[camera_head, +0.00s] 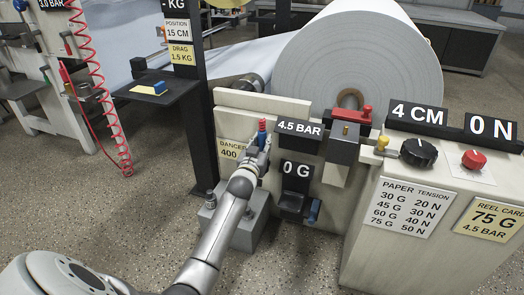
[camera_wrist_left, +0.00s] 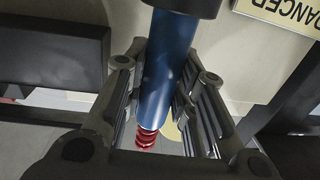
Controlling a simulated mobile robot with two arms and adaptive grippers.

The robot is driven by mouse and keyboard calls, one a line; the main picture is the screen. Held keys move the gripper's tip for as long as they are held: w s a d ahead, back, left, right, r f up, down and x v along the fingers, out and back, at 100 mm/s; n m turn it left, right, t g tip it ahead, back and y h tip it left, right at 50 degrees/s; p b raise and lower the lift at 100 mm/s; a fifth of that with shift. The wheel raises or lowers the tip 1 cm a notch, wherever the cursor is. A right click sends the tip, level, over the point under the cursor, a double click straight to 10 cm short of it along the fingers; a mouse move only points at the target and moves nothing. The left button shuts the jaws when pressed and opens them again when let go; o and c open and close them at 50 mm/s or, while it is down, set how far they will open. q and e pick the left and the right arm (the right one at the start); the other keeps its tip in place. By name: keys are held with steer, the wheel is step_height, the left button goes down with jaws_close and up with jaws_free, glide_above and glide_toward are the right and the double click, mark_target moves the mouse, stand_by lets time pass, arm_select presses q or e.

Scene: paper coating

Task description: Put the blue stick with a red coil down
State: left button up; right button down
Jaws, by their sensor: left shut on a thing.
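The blue stick with a red coil (camera_head: 262,138) stands roughly upright in front of the pale machine panel, beside the 4.5 BAR display. My left gripper (camera_head: 257,156) is at it, with the arm reaching up from below. In the left wrist view the blue stick (camera_wrist_left: 172,60) runs between the two fingers of my left gripper (camera_wrist_left: 163,95), which is shut on it. The red coil (camera_wrist_left: 146,138) shows at one end. A dark round part (camera_wrist_left: 180,7) is at the other end; I cannot tell whether it belongs to the stick. My right gripper is not in view.
Below are a 0 G display (camera_head: 296,171) and a grey block (camera_head: 244,234). A black shelf (camera_head: 180,94) stands at left. A large paper roll (camera_head: 350,45) is behind.

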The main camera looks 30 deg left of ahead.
arm_select(q)
steer(key=shift+f, duration=0.4)
steer(key=o, duration=1)
steer(key=shift+f, duration=0.1)
steer(key=shift+o, duration=0.2)
